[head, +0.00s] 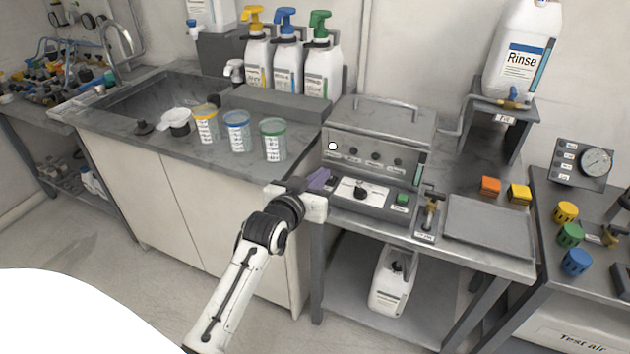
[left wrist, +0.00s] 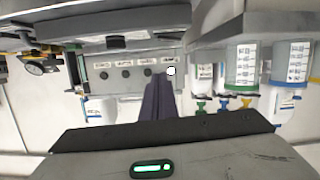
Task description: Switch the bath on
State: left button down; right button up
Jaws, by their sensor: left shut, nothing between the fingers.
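The bath (head: 378,135) is a grey metal box with a lidded top on the counter. Its front panel carries a row of dark knobs (head: 376,156) and a round white spot (head: 332,146) at the left end. A lower control box (head: 372,208) in front has a white plate with a black knob (head: 360,191) and a green button (head: 402,198). My left gripper (head: 322,179) is shut and empty, just in front of the bath's left end. In the upside-down left wrist view its dark fingers (left wrist: 159,84) point at the panel, close to the white spot (left wrist: 171,71); contact cannot be told.
Cups with yellow, blue and green rims (head: 237,132) stand on the counter left of the gripper. A Rinse jug (head: 522,50) stands on a raised stand at right. A brass valve (head: 430,208) and a grey tray (head: 488,229) are right of the control box.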

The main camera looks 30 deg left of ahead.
pick_arm(q)
jog(key=shift+v, duration=1.7)
jog(key=shift+w+d, duration=0.1)
jog(key=s+d+f+m+g+h, duration=0.2)
jog(key=s+d+f, duration=0.6)
jog(key=s+f, duration=0.4)
jog(key=s+d+f+m+g+h, duration=0.2)
jog(key=s+d+f+g, duration=0.2)
jog(key=s+d+f, duration=0.4)
jog(key=s+f, duration=0.5)
jog(key=s, duration=0.2)
jog(key=shift+s+m+g+h, duration=0.15)
jog(key=shift+m+g+h, duration=0.15)
jog(key=shift+h, duration=0.1)
jog(key=shift+r, duration=0.1)
jog(key=shift+d, duration=0.15)
